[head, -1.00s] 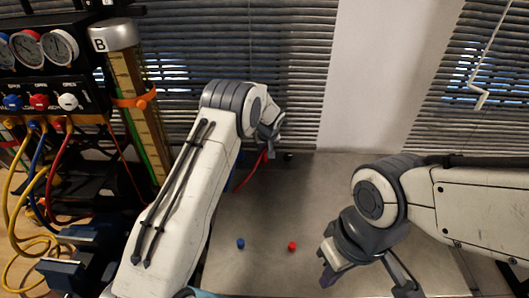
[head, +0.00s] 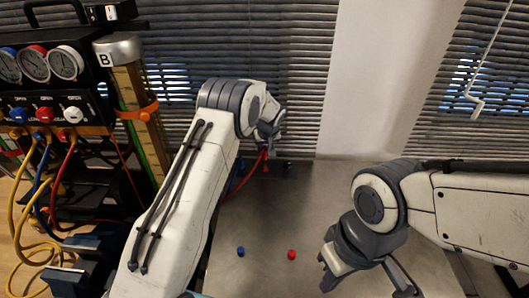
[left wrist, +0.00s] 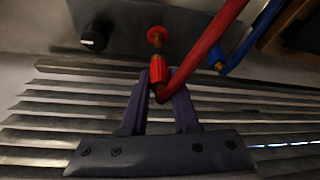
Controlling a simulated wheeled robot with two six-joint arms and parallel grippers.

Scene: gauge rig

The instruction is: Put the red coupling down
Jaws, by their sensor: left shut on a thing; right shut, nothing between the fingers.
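My left gripper (left wrist: 160,105) is shut on the red coupling (left wrist: 159,70), with its red hose (left wrist: 205,45) running up and right in the left wrist view. In the head view my left gripper (head: 268,146) is over the far part of the bench, and the red hose (head: 240,186) hangs from it. A second red-and-brass piece (left wrist: 156,37) shows just beyond the coupling's tip; I cannot tell whether they touch. My right gripper (head: 326,278) is shut and empty, low over the bench at the right.
A black knob (head: 287,164) stands on the grey bench (head: 305,205) near the blinds. A small blue piece (head: 240,251) and a small red piece (head: 291,254) lie nearer. A blue hose (left wrist: 245,45) is beside the red one. The gauge panel (head: 45,95) stands left.

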